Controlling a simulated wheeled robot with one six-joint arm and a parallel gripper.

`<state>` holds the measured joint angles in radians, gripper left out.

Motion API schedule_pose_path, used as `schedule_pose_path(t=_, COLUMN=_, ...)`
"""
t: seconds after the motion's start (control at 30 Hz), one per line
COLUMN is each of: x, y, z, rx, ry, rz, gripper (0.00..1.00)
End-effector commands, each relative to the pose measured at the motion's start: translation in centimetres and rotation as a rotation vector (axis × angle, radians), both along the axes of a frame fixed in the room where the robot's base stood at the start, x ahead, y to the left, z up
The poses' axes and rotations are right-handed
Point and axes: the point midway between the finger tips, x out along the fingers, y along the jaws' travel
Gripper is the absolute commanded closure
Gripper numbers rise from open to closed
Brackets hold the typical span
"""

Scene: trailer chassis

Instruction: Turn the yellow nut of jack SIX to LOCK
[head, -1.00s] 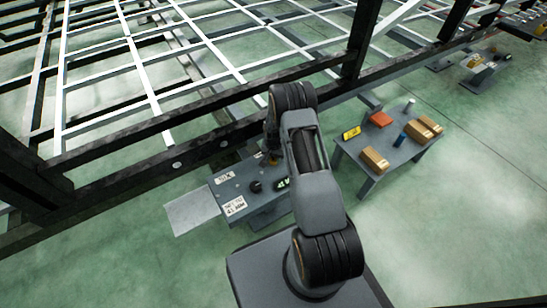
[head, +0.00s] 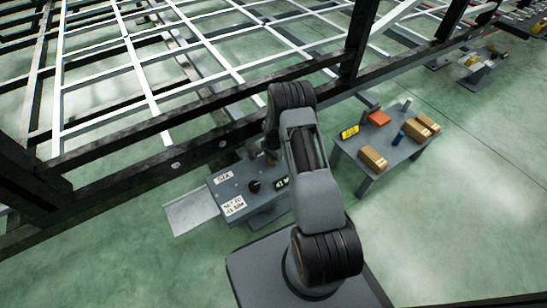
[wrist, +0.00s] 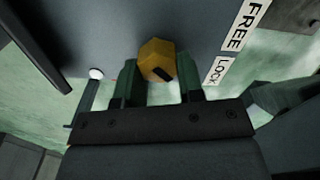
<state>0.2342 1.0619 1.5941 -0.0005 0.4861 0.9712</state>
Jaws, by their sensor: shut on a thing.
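The yellow nut (wrist: 157,58) of the jack shows in the wrist view, with a dark mark on its face towards the lower right. My gripper (wrist: 158,78) has one finger on each side of the nut and is shut on it. A white FREE label (wrist: 244,24) and a white LOCK label (wrist: 217,70) lie to the right of the nut. In the head view the jack's grey box (head: 222,190) carries a label (head: 223,177) that appears to read SIX. My arm hides most of the nut and my gripper there.
The box also has a black knob (head: 254,186), a small green display (head: 281,183) and a white setting placard (head: 234,206). A grey table (head: 388,160) with cartons (head: 373,158) stands to the right. The dark chassis beam (head: 190,143) runs behind the jack.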

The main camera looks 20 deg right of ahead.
Motion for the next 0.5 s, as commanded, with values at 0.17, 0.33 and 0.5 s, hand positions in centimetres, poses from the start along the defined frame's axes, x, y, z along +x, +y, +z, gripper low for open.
schedule_pose_path(t=0.17, x=0.03, y=-0.02, z=0.02, rx=0.0, ry=-0.001, rz=-0.008, gripper=0.89)
schedule_pose_path(t=0.33, x=0.03, y=-0.02, z=0.02, rx=0.0, ry=-0.001, rz=-0.008, gripper=0.89)
schedule_pose_path(t=0.5, x=0.03, y=-0.02, z=0.02, rx=0.0, ry=-0.001, rz=-0.008, gripper=0.54)
